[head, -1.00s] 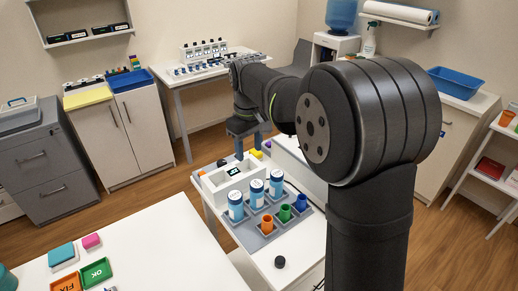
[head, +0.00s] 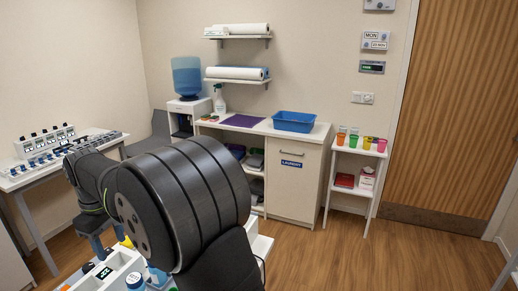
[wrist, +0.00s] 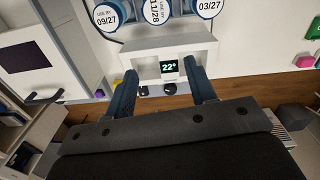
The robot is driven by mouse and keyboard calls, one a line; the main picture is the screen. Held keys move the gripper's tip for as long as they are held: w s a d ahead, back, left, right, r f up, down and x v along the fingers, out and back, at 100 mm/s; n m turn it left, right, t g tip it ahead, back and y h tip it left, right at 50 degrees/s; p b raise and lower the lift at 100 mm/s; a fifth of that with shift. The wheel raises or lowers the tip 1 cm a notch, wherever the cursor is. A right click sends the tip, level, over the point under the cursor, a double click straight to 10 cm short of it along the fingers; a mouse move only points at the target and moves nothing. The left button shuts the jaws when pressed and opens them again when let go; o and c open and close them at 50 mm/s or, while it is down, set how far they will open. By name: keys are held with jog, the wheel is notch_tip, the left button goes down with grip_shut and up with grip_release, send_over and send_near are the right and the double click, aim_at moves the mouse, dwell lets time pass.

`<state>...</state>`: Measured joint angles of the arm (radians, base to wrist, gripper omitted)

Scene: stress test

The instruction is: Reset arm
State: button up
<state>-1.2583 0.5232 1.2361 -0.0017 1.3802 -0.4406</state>
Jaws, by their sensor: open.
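My gripper (wrist: 162,78) is open and empty, its two dark blue fingers apart in the wrist view. Between and beyond them is a white box with a small "22°" display (wrist: 169,66). Blue-rimmed containers with date labels (wrist: 157,10) stand just past the box. In the head view my dark arm reaches from the lower middle toward the left, and my gripper (head: 108,240) is above the white work surface, partly hidden by the arm. The white box with its display (head: 104,273) shows below it.
A white cabinet (head: 291,180) with a blue basin (head: 294,122) stands at the back. A shelf stand (head: 362,152) with coloured cups is at its right, before a wooden door (head: 440,110). The floor (head: 340,255) at the right is clear.

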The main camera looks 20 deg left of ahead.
jog(key=s+a+f, duration=0.1)
jog(key=s+a, duration=0.5)
jog(key=f, duration=0.8)
jog(key=shift+a, duration=0.3)
jog(key=shift+r, duration=0.1)
